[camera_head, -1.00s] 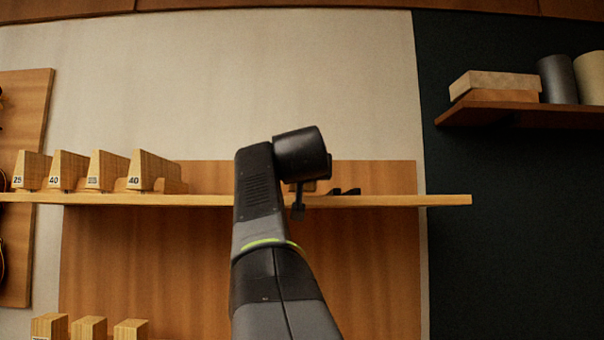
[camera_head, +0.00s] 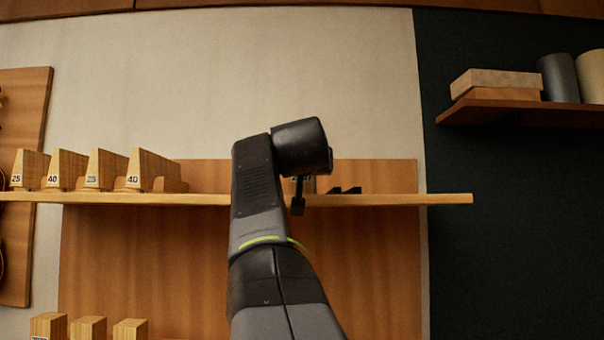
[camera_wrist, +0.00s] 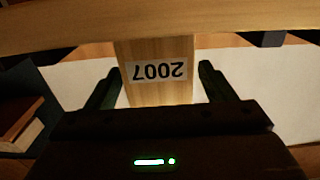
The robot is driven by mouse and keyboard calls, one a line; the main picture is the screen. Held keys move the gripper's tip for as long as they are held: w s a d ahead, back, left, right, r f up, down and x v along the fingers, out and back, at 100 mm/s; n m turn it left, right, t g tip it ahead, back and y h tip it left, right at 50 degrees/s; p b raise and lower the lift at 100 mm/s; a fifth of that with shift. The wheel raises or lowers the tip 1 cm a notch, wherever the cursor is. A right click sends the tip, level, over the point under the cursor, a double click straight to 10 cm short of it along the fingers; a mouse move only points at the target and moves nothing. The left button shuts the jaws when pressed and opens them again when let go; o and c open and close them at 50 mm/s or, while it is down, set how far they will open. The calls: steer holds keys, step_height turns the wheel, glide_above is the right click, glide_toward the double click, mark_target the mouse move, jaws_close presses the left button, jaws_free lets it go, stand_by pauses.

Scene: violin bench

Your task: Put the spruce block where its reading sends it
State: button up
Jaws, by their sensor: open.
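A pale wooden block with a white label reading 2007 (camera_wrist: 157,94), upside down in the wrist view, stands between the two fingers of my gripper (camera_wrist: 160,72). The fingers are open, one on each side, with a gap visible beside the block. In the head view my gripper (camera_head: 298,205) is in front of the wooden shelf (camera_head: 400,200), and my arm hides most of the block there.
Several labelled wooden blocks (camera_head: 140,170) stand on the shelf's left part, marked 25 and 40 among others. Small dark items (camera_head: 345,190) lie right of my gripper. More blocks (camera_head: 88,328) stand lower left. A dark side shelf (camera_head: 520,113) holds boxes and cylinders.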

steer(key=s+b, duration=0.2)
steer(key=s, duration=0.8)
steer(key=shift+s, duration=0.35)
steer(key=shift+w, duration=0.1)
steer(key=w+p, duration=0.3)
steer(key=w, duration=0.7)
steer(key=shift+r, duration=0.1)
steer(key=shift+w+f+b, duration=0.15)
steer(key=shift+w+f, duration=0.2)
steer(key=shift+w, duration=0.2)
steer(key=shift+w+f+b, duration=0.15)
steer(key=shift+w+f, duration=0.15)
steer(key=shift+w, duration=0.2)
steer(key=shift+f+b, duration=0.3)
steer(key=shift+f, duration=0.05)
steer(key=shift+s+r+p, duration=0.1)
steer(key=shift+r+p, duration=0.5)
steer(key=shift+r, duration=0.1)
